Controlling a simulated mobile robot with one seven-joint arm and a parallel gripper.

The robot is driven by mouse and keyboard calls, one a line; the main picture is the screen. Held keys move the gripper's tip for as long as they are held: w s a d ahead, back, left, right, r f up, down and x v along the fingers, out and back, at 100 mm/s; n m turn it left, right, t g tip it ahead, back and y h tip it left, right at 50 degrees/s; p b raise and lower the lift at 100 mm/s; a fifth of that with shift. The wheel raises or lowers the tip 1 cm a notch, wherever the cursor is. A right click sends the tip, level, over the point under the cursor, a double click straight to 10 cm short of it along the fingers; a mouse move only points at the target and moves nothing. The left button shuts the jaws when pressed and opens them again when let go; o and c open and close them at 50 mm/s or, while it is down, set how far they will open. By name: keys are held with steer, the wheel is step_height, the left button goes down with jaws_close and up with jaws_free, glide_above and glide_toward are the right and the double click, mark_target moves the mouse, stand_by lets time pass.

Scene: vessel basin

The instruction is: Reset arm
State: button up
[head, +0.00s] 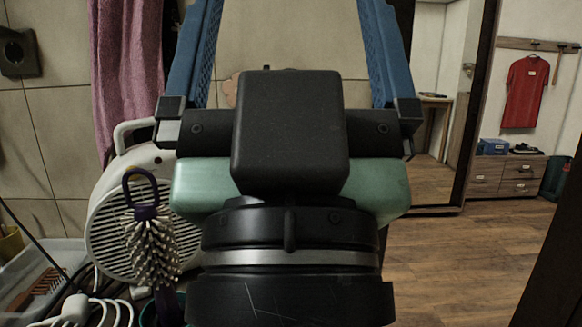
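My gripper (288,30) fills the middle of the head view, pointing up and away. Its two blue fingers stand wide apart, one at the left and one at the right. Both run up to the top edge, so their tips may be cut off. The task names no other object.
At left, a white fan heater (112,222) stands close behind a purple-handled brush (150,235). A clear bin (68,250) and white cables sit at lower left. A pink towel (125,70) hangs on the wall. At right, a doorway shows open wooden floor (460,265) and a drawer unit (508,174).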

step_height(320, 180, up, 22)
steer(key=p, duration=1.9)
steer(key=shift+f, duration=0.25)
steer(key=shift+w, duration=0.1)
